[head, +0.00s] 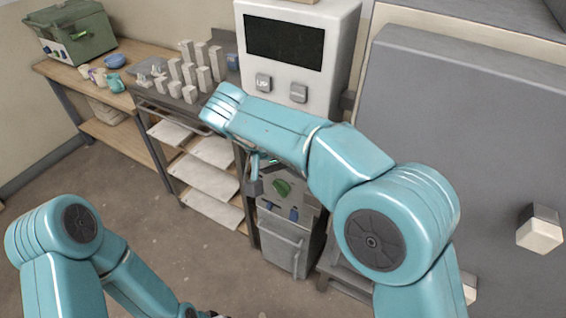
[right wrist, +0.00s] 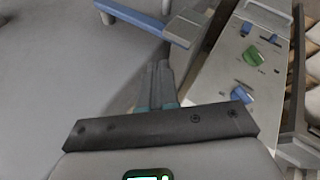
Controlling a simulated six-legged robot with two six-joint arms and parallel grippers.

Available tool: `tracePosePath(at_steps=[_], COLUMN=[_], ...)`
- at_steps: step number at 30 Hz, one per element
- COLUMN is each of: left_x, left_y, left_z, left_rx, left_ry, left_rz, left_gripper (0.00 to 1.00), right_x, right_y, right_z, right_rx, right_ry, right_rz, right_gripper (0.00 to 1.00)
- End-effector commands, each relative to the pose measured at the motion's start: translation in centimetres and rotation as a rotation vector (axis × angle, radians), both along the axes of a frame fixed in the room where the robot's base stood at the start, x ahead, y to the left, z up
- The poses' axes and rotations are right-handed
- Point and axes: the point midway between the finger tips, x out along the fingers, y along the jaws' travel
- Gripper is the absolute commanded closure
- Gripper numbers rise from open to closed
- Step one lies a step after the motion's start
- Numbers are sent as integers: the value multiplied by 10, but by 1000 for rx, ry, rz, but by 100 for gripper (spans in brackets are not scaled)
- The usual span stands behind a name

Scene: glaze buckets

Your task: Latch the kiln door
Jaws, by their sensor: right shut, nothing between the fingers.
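The large grey door (head: 450,130), which looks like the kiln door, fills the right of the head view. A pale block (head: 540,230) sticks out of its face. In the right wrist view, a bar with a blue edge (right wrist: 145,18) joins a grey plate (right wrist: 187,24); it may be the latch, but I cannot be sure. My right gripper (right wrist: 158,68) is shut and empty, its fingertips just short of this bar and apparently apart from it. My right arm hides part of the kiln front in the head view. My left arm is at the lower left, its fingers out of the frame.
A panel with a green knob (head: 282,188) stands near my right gripper; the knob also shows in the wrist view (right wrist: 253,56). A white control box (head: 296,85) stands behind. A shelf unit (head: 205,180) carries white blocks. Floor (head: 110,190) is clear at left.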

Motion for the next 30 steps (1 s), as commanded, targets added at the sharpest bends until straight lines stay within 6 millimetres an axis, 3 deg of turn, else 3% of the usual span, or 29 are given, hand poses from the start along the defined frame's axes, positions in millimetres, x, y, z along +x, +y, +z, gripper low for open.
tracePosePath(at_steps=[3, 9, 30], left_x=[0, 0, 0], left_y=[0, 0, 0], left_z=[1, 3, 3], left_rx=[0, 0, 0], left_ry=[0, 0, 0], left_rz=[0, 0, 0], left_gripper=[100, 100, 100], right_x=[3, 5, 5], right_y=[19, 35, 38], right_z=[7, 14, 15], right_rx=[1, 0, 0], right_ry=[0, 2, 1], right_rz=[1, 1, 0], right_gripper=[100, 100, 100])
